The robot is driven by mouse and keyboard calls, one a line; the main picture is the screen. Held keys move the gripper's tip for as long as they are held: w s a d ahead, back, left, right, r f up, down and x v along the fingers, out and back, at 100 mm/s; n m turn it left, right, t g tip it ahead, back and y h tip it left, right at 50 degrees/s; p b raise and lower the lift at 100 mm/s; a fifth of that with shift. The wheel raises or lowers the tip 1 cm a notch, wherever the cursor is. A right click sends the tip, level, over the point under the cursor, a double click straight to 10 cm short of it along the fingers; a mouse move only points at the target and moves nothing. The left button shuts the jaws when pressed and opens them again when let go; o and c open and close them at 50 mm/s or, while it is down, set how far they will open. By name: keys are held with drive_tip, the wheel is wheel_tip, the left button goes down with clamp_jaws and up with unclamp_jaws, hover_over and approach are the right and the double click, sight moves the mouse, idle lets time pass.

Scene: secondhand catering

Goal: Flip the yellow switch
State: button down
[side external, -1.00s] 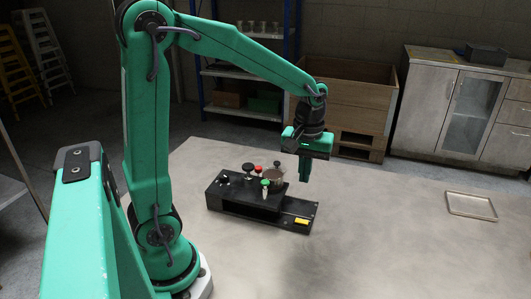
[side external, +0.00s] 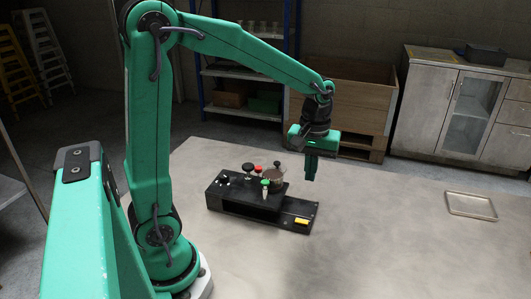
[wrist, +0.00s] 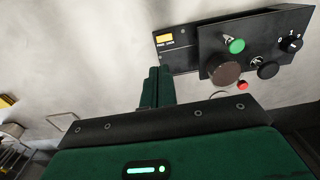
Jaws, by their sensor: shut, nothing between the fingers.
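The yellow switch (side external: 302,221) sits on the low right end of a black control panel (side external: 262,215) on the pale table. In the wrist view the yellow switch (wrist: 164,38) is at the upper middle, with small lettering beside it. My gripper (side external: 309,179) is shut and empty, pointing down, above and a little behind the switch end of the panel, apart from it. Which way the switch is set cannot be told.
The panel's raised part carries a green-topped lever (side external: 265,183), a red button (side external: 258,168), a brown round knob (side external: 273,178) and black knobs. A shallow tray (side external: 470,205) lies far right. The table between the panel and the tray is clear.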

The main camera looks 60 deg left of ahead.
sight(304, 221)
wheel_tip(304, 221, down, 14)
idle(0.9)
idle(0.3)
drive_tip(key=shift+f, duration=0.2)
drive_tip(key=shift+s+a, duration=0.1)
drive_tip(key=shift+s+a+r, duration=0.2)
drive_tip(key=shift+s+a, duration=0.2)
idle(0.3)
